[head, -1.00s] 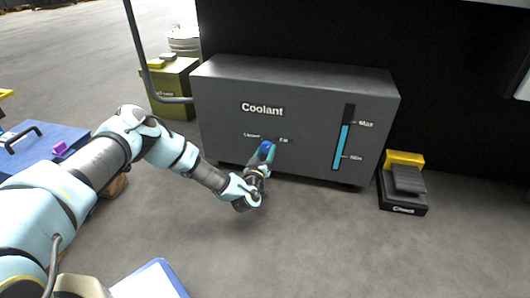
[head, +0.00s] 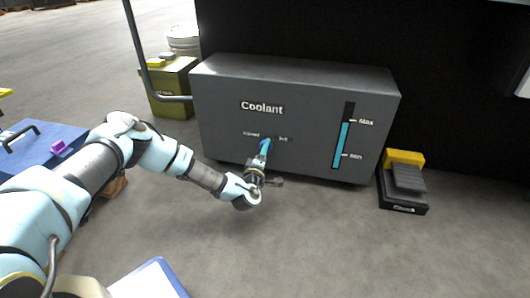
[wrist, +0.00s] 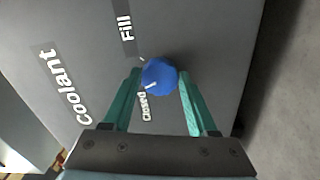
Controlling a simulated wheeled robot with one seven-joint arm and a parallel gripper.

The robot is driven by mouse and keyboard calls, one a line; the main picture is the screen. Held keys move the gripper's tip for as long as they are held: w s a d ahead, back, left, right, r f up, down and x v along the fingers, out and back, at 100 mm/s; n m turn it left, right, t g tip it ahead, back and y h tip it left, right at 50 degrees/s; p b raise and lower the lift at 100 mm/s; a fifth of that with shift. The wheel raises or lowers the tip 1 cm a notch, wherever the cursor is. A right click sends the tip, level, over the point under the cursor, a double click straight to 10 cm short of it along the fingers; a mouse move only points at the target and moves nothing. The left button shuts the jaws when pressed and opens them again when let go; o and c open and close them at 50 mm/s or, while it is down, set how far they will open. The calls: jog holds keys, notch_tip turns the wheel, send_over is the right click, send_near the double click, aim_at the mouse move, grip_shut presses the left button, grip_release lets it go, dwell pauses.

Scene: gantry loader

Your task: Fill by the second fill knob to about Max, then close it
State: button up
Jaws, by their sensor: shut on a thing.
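The blue fill knob (wrist: 160,76) is on the front of the grey coolant tank (head: 225,130); it is the only knob I see. My gripper (wrist: 159,74) is shut on it, one green finger on each side. In the wrist view the knob's white line points down-left, towards the "Closed" label (wrist: 145,107) and away from the "Fill" label (wrist: 125,28). In the head view my gripper (head: 264,150) hides part of the knob. The level gauge (head: 343,140) shows blue liquid up to about the Max mark (head: 365,122).
A black and yellow foot pedal (head: 405,180) stands on the floor right of the tank. A green box (head: 172,90) and a white bucket (head: 184,40) stand left behind it. A blue-topped table (head: 40,150) is at the left.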

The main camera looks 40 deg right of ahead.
jog(key=shift+n+b, duration=0.55)
jog(key=shift+n, duration=1.65)
jog(key=o, duration=1.4)
jog(key=p+v, duration=0.4)
jog(key=v, duration=0.7)
